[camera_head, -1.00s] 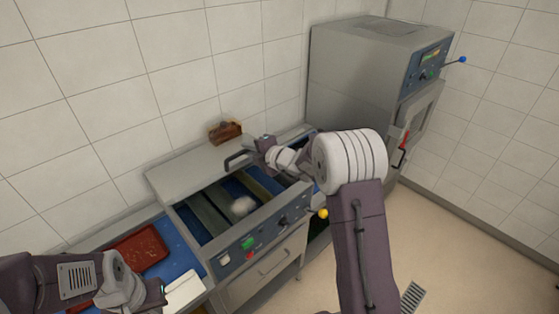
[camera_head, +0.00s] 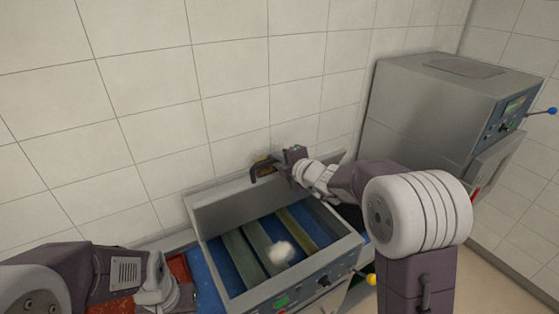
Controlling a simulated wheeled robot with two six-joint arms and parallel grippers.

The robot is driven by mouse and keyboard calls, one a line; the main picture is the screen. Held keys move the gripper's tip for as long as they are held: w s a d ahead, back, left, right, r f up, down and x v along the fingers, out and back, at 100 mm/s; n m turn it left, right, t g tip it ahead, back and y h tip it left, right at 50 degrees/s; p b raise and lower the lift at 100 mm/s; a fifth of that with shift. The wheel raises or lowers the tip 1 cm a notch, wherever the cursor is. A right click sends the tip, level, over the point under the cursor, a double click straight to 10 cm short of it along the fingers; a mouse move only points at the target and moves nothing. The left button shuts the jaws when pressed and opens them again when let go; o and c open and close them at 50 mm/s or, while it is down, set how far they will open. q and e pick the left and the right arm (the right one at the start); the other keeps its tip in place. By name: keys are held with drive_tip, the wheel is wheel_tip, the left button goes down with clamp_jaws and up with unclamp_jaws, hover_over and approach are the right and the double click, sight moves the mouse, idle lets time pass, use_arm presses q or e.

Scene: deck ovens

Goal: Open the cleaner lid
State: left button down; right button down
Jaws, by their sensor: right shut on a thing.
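The cleaner (camera_head: 352,246) is a grey box with a control panel on its front. Its inside is exposed, with blue surfaces, several long slats and a whitish blurred lump (camera_head: 282,253). The grey lid (camera_head: 235,203) stands raised and tilted at the back edge. My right gripper (camera_head: 284,168) is at the lid's top edge, shut on the dark lid handle (camera_head: 262,170); its fingertips are partly hidden. My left gripper (camera_head: 172,292) is low at the left, beside the cleaner, and its jaws are not clear.
A red tray (camera_head: 180,268) lies left of the cleaner, partly behind my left arm. A yellow-tipped knob (camera_head: 370,279) sticks out at the cleaner's front right. A grey oven (camera_head: 440,115) stands at the right. The tiled wall (camera_head: 150,120) is close behind the lid.

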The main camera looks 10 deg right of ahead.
drive_tip(key=shift+f, duration=0.15)
drive_tip(key=c, duration=1.6)
unclamp_jaws()
drive_tip(key=shift+o, duration=1)
drive_tip(key=shift+w, duration=0.15)
